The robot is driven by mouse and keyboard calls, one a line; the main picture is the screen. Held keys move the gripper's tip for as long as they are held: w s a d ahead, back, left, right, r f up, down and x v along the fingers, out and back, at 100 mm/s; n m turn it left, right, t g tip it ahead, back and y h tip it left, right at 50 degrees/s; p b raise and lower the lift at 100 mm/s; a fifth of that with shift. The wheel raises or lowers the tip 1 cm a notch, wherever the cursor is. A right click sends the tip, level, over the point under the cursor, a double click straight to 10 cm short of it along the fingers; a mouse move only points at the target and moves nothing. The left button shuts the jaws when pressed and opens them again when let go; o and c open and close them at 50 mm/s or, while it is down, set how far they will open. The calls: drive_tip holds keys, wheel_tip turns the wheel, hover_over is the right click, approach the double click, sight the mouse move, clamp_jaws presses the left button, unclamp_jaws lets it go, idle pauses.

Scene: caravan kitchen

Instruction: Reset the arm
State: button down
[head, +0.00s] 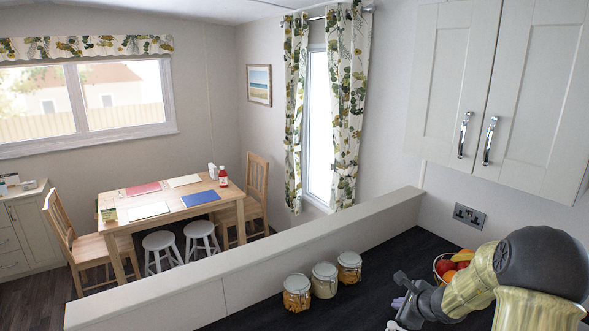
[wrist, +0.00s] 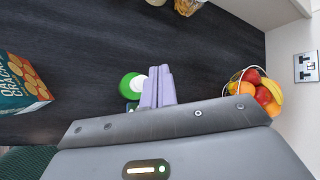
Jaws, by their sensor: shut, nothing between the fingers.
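My gripper (head: 398,302) is low at the right of the head view, over the dark worktop (head: 345,312). My arm, with its dark rounded joint and pale yellow-green links, reaches in from the right edge. In the wrist view, the two purple fingers (wrist: 157,88) are pressed together with nothing between them. The worktop (wrist: 110,45) lies beyond them. A green and white round object (wrist: 131,84) shows just left of the fingers, partly hidden by the gripper body.
A fruit bowl (wrist: 256,90) stands right of the fingers, by the wall; my arm partly hides it in the head view (head: 445,270). A teal box (wrist: 20,88) is at left. Three jars (head: 325,279) stand along the ledge (head: 250,258). Wall cupboards (head: 500,90) hang above.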

idle(0.4)
drive_tip(key=s+a+n+g+b, duration=0.1)
drive_tip(key=s+a+n, duration=0.3)
drive_tip(key=s+n, duration=0.4)
drive_tip(key=s+a+n+g+h+b, duration=0.1)
drive_tip(key=s+a+n+g+b, duration=0.1)
drive_tip(key=s+n, duration=0.6)
drive_tip(key=s+a+n+g+h+b, duration=0.1)
drive_tip(key=s+a+n+g, duration=0.2)
drive_tip(key=s+a+n, duration=0.4)
drive_tip(key=s+n, duration=0.1)
drive_tip(key=s, duration=0.2)
